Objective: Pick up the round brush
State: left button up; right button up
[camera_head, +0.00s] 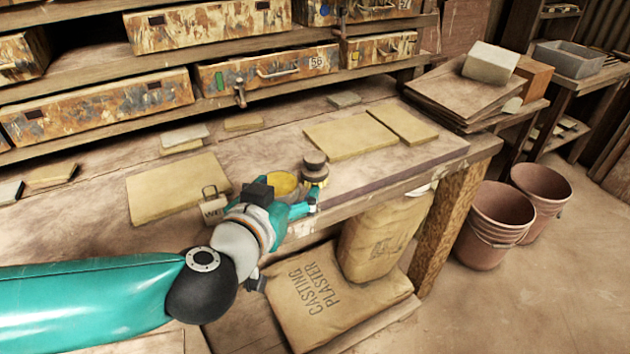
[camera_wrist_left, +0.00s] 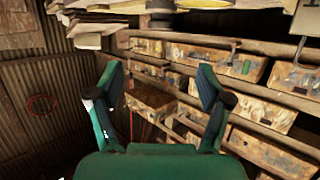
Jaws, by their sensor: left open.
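The round brush (camera_head: 315,163), a squat dark brown round piece over a paler, yellowish lower part, stands upright near the bench's front edge. My left gripper (camera_head: 303,197) is open and empty just in front of and below it, by the bench edge. One teal finger lies close to the brush; whether they touch I cannot tell. In the left wrist view, both fingers of my left gripper (camera_wrist_left: 160,82) are spread wide with nothing between them. A dark round thing, probably the brush (camera_wrist_left: 160,18), shows at the top edge. My right gripper is not in view.
A yellow bowl (camera_head: 284,184) and a metal weight (camera_head: 214,207) stand beside my left wrist. Plaster tiles (camera_head: 352,137) lie on the bench (camera_head: 255,150). Drawers (camera_head: 268,72) rise behind. Plaster sacks (camera_head: 330,295) are below; two buckets (camera_head: 500,222) stand right.

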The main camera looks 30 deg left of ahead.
pick_arm(q)
jog(key=p, duration=0.8)
send_near(314, 157)
jog(key=x, duration=0.4)
jog(key=shift+w+f, duration=0.1)
jog(key=shift+w+a+f, duration=0.15)
jog(key=shift+w+f, duration=0.15)
jog(key=shift+w, duration=0.2)
jog(key=x, duration=0.5)
jog(key=shift+p, duration=0.4)
jog(key=c, duration=1.4)
jog(key=shift+r, duration=0.1)
jog(key=shift+r, duration=0.1)
jog(key=shift+r, duration=0.55)
notch_tip(314, 157, up, 19)
jog(key=p, duration=0.7)
